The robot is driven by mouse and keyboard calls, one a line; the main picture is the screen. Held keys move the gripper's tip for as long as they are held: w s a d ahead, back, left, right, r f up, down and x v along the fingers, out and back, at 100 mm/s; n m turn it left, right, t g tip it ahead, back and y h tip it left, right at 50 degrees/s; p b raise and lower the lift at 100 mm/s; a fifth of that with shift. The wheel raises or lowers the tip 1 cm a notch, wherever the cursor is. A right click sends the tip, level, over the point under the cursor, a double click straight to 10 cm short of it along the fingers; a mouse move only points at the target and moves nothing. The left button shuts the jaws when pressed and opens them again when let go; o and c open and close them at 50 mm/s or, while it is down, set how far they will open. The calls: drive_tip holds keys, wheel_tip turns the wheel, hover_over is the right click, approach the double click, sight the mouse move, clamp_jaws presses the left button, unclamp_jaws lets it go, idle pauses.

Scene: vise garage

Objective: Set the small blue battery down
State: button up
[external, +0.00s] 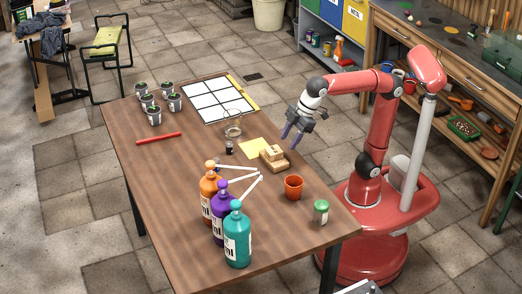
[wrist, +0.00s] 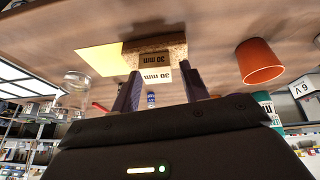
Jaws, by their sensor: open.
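My gripper (external: 291,140) is above the right edge of the table, behind and to the right of the wooden blocks. In the wrist view its two dark fingers stand apart (wrist: 160,72), with nothing visibly held between them. Blocks marked "30 mm" (wrist: 155,59) show beyond the fingertips; they sit on a cork-like base, also seen in the external view (external: 272,154). A tiny blue item (wrist: 151,99) shows between the fingers, apart from them; I cannot tell whether it is the small blue battery. I cannot make out the battery in the external view.
A yellow note (external: 252,147), a small dark bottle (external: 229,148) and a glass jar (external: 233,131) are near the blocks. A terracotta pot (external: 293,188) and a green-topped jar (external: 321,213) stand near the right edge.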

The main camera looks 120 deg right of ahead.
drive_tip(key=s+f, duration=1.6)
drive_tip(key=f, duration=0.1)
drive_tip(key=shift+s+d+f+m+y, duration=0.15)
drive_tip(key=shift+s+f+m+y, duration=0.15)
drive_tip(key=shift+s+m, duration=0.1)
